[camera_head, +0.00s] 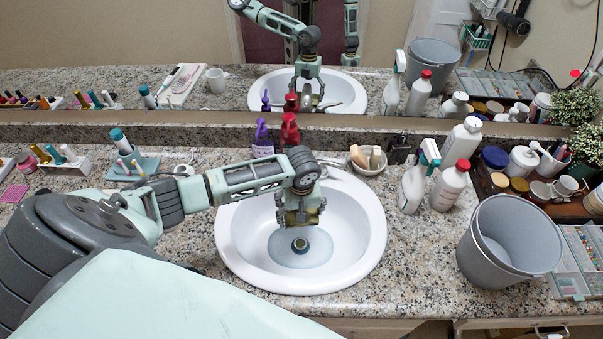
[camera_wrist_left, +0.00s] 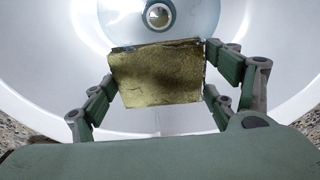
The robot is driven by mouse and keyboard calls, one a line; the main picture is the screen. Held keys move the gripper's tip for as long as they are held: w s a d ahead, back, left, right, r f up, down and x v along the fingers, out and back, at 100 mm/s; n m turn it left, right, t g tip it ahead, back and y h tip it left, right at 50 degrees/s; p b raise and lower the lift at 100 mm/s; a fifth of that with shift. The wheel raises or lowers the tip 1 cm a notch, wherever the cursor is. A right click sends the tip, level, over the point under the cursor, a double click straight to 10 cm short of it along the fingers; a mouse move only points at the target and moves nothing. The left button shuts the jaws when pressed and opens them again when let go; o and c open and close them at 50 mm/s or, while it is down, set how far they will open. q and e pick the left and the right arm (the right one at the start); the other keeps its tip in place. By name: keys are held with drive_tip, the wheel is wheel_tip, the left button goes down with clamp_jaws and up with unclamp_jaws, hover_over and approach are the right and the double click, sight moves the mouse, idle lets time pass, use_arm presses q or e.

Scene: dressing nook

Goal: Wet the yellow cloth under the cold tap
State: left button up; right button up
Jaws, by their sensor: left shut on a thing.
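My left gripper (camera_head: 300,217) hangs over the white sink basin (camera_head: 235,245), above the drain. It is shut on the yellow cloth (camera_wrist_left: 157,74), which shows between the fingers (camera_wrist_left: 157,85) in the left wrist view as a dark, mottled yellow square. Only small yellowish parts of it show in the head view. A pale blue pool of water (camera_head: 318,247) lies around the drain (camera_head: 300,245). My left wrist hides most of the tap, so I cannot tell which side is cold or whether water runs. My right gripper is not in view.
A grey bucket (camera_head: 511,245) stands right of the sink. Spray and white bottles (camera_head: 447,188) stand between them, towards the back. A soap dish (camera_head: 368,163) and red pump bottle (camera_head: 289,131) are behind the basin. A mirror runs along the back.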

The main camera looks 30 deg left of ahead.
use_arm(q)
drive_tip(key=shift+s+d+p, duration=0.4)
drive_tip(key=shift+s+p, duration=0.25)
drive_tip(key=shift+s, duration=0.1)
drive_tip(key=shift+s+d+p, duration=0.45)
drive_tip(key=shift+s+p, duration=0.25)
drive_tip(key=shift+s+d+p, duration=0.4)
drive_tip(key=shift+s+p, duration=0.25)
drive_tip(key=shift+s, duration=0.1)
drive_tip(key=s+d+r+p, duration=0.2)
drive_tip(key=s+r+p, duration=0.2)
drive_tip(key=p, duration=0.4)
drive_tip(key=shift+s+d, duration=0.2)
